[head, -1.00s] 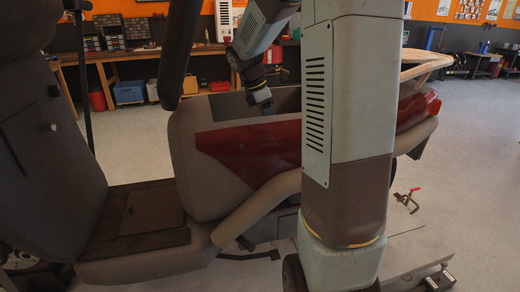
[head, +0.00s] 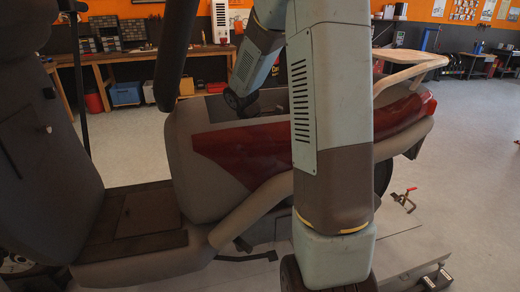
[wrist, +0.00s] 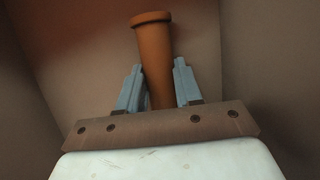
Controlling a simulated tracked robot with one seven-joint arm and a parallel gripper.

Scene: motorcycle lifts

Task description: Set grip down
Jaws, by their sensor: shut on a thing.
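The grip (wrist: 152,30), an orange-brown tube with a flared rim at its end, stands out between my fingers in the wrist view. My gripper (wrist: 156,66) is shut on it, with one grey-blue finger on each side. Around them are plain brown-grey surfaces that meet in corners, like the inside of a compartment. I cannot tell whether the grip touches any of them. In the head view, my arm reaches down behind the red-panelled body (head: 235,155). My fingers and the grip are hidden there.
A dark seat back (head: 45,130) stands at the left. A pale curved rail (head: 410,65) rises at the right of the red-panelled body. A wooden workbench (head: 140,58) with bins runs along the back wall. Open floor (head: 475,140) lies at the right.

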